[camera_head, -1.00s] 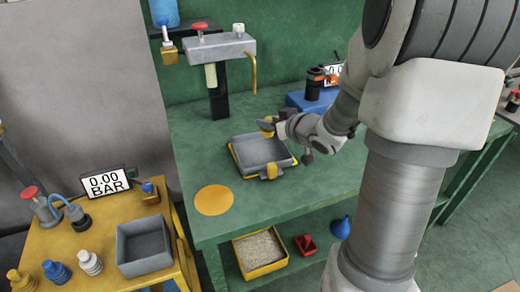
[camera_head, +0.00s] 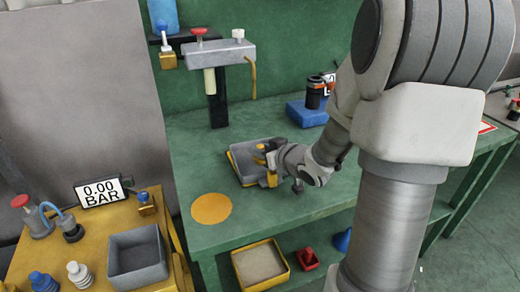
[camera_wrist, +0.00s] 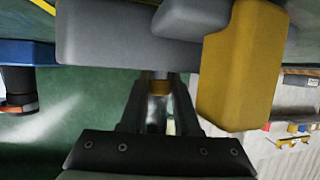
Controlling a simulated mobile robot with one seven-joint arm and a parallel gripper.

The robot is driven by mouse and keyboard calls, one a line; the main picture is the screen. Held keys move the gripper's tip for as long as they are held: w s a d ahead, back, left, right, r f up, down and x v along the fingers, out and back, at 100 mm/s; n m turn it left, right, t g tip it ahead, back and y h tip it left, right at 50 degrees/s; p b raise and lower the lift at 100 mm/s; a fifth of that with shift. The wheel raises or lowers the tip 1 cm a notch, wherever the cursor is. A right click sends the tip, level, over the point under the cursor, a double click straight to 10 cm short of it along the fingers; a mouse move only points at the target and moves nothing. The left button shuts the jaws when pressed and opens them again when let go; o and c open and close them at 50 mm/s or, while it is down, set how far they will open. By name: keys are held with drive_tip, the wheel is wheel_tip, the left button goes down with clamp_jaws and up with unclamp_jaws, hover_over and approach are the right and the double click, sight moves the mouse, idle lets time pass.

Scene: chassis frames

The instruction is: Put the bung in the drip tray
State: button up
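The drip tray (camera_head: 233,164) is a shallow grey tray with a yellow edge and yellow grip on the green bench. Its near yellow grip (camera_head: 272,179) shows below my gripper. My gripper (camera_head: 265,150) is at the tray's right side and covers part of it. A small yellow piece, which I take for the bung (camera_head: 261,147), shows at the fingertips. The grey tray wall (camera_wrist: 95,35) and yellow grip (camera_wrist: 228,75) are close by. Whether the bung touches the tray is unclear.
An orange disc (camera_head: 211,208) lies left of the tray. A grey tap stand (camera_head: 218,55) is behind, and a blue block (camera_head: 308,112) with a black fitting is back right. A yellow side table (camera_head: 95,245) holds a grey bin (camera_head: 138,258).

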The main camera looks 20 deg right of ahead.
drive_tip(key=o, duration=0.4)
drive_tip(key=shift+c, duration=0.2)
drive_tip(key=shift+r, duration=0.25)
drive_tip(key=p+v, duration=0.1)
drive_tip(key=v, duration=0.8)
drive_tip(key=shift+s+p, duration=0.15)
drive_tip(key=shift+p, duration=0.2)
drive_tip(key=shift+s+d+r+b, duration=0.1)
drive_tip(key=shift+s+b, duration=0.3)
drive_tip(key=shift+b, duration=0.6)
drive_tip(key=shift+b+v, duration=0.9)
drive_tip(key=shift+b, duration=0.15)
drive_tip(key=shift+r, duration=0.15)
